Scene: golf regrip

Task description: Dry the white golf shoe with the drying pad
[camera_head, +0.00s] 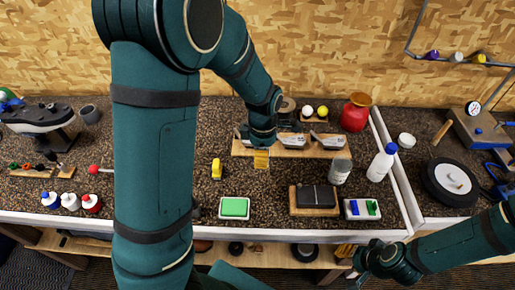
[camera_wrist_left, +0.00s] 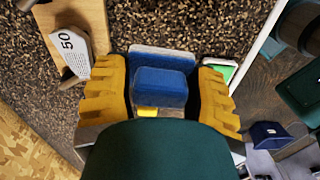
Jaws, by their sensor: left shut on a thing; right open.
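In the head view the arm hides this pad. A dark studded sole (camera_head: 38,113) with a pale edge sits on a stand at the far left, apart from the gripper; it may be the golf shoe, sole up. My right gripper (camera_head: 358,268) is open and empty at the bench's front edge.
Club heads lie on the wooden rack (camera_head: 242,148). A green pad tray (camera_head: 235,207), dark block (camera_head: 316,196), blue-and-green tray (camera_head: 361,209), grey jar (camera_head: 340,171) and white bottle (camera_head: 381,163) stand nearby. Small bottles (camera_head: 70,201) and a red ball (camera_head: 94,169) are at left.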

